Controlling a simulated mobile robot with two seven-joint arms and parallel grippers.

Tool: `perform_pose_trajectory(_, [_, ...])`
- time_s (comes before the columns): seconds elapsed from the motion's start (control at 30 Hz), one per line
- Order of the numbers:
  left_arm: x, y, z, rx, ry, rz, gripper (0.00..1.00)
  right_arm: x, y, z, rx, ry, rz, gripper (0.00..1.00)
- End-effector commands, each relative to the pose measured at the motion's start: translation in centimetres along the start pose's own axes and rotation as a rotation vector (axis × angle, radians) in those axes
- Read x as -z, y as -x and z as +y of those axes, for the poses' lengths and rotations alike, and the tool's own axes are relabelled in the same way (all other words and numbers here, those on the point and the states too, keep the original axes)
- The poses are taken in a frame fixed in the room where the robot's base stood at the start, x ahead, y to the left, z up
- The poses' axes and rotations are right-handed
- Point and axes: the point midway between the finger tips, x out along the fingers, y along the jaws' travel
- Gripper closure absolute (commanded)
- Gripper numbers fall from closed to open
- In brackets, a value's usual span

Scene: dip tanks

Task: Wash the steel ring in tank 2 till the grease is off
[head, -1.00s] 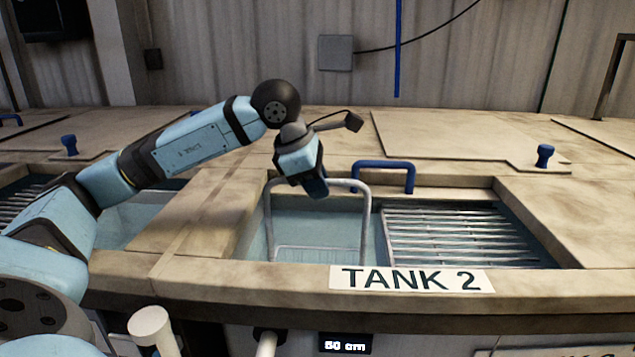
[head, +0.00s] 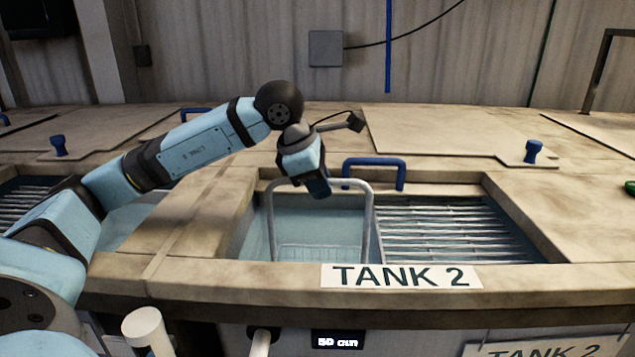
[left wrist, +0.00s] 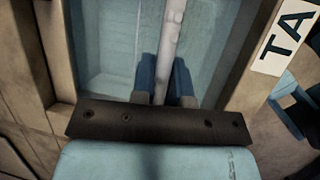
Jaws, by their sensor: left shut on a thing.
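Tank 2 (head: 248,248) is the open basin in the middle of the head view, behind the TANK 2 label (head: 400,276). A metal basket handle (head: 369,215) rises out of it, and the wire basket (head: 310,253) shows faintly low in the tank. My left gripper (head: 318,190) is over the tank at the top bar of the handle. In the left wrist view its two blue fingers (left wrist: 163,82) are shut on the pale bar (left wrist: 170,40). I cannot make out the steel ring or any grease. My right gripper is not in view.
A slatted rack (head: 440,232) fills the right part of the tank. A blue handle (head: 374,163) stands behind it, and a blue knob (head: 533,151) sits on the deck. Another basin (head: 128,222) lies left. A display (head: 338,341) is on the front.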

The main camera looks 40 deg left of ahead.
Motion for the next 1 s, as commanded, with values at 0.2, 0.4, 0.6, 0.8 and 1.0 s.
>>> perform_pose_trajectory(0.2, [1.9, 0.5, 0.0, -0.004, 0.0, 0.001, 1.0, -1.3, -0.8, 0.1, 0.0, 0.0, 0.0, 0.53])
perform_pose_trajectory(0.4, [3.4, 1.1, 0.0, -0.003, 0.001, 0.001, 1.0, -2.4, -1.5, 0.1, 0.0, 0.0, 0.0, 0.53])
perform_pose_trajectory(0.6, [4.0, 1.6, 0.0, -0.002, -0.001, -0.001, 1.0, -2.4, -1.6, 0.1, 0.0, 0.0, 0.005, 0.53])
perform_pose_trajectory(0.8, [3.3, 1.7, 0.1, -0.001, -0.001, -0.002, 1.0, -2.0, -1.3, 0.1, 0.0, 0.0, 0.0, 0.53])
perform_pose_trajectory(1.0, [1.9, 1.2, 0.0, 0.0, -0.002, -0.003, 1.0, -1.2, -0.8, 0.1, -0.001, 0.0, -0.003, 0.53])
